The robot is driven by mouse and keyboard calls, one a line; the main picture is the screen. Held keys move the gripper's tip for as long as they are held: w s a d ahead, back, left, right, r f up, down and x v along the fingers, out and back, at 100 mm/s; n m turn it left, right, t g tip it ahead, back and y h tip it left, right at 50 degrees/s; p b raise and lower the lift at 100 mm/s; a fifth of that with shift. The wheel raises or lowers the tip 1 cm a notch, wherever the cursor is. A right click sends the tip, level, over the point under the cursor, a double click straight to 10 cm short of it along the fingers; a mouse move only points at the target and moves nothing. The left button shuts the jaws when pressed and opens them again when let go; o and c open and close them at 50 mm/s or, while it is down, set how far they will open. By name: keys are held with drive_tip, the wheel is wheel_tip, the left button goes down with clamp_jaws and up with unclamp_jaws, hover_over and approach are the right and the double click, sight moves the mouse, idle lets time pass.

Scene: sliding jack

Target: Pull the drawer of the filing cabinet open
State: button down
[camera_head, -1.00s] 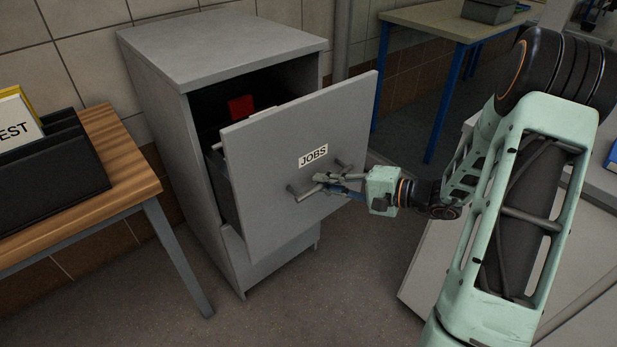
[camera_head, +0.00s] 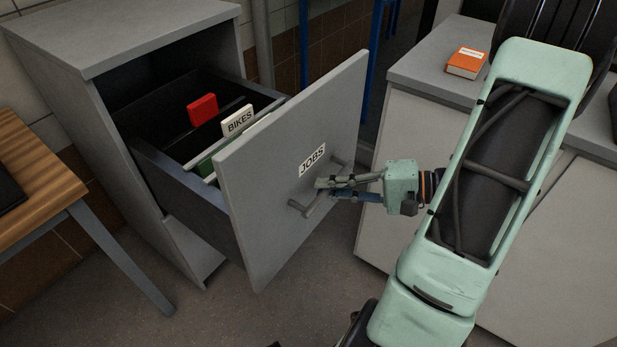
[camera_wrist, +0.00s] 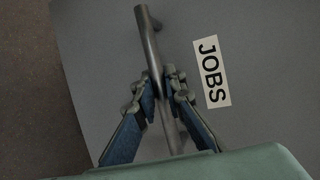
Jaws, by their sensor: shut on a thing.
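The grey filing cabinet (camera_head: 150,38) stands at the left in the head view. Its top drawer (camera_head: 275,215), labelled JOBS, is pulled well out, and its dark inside shows. My gripper (camera_head: 325,187) is shut on the bar handle (camera_head: 305,208) on the drawer front, below the label. In the wrist view the fingers (camera_wrist: 163,90) lie on both sides of the handle (camera_wrist: 148,38), and the JOBS label (camera_wrist: 211,72) is just to the right. The part of the handle between the fingertips is partly hidden.
Inside the drawer are a red tab (camera_head: 202,109) and a BIKES divider (camera_head: 237,121). A wooden-topped table (camera_head: 35,165) stands left of the cabinet. A grey counter (camera_head: 420,75) with an orange book (camera_head: 467,63) is at the right. Some bare floor shows below the drawer.

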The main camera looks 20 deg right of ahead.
drive_tip(key=s+d, duration=0.4)
drive_tip(key=s, duration=0.2)
drive_tip(key=shift+d, duration=0.1)
idle(0.4)
drive_tip(key=c, duration=2)
unclamp_jaws()
drive_tip(key=shift+o, duration=0.2)
drive_tip(key=v, duration=1.2)
drive_tip(key=shift+s+d, duration=0.1)
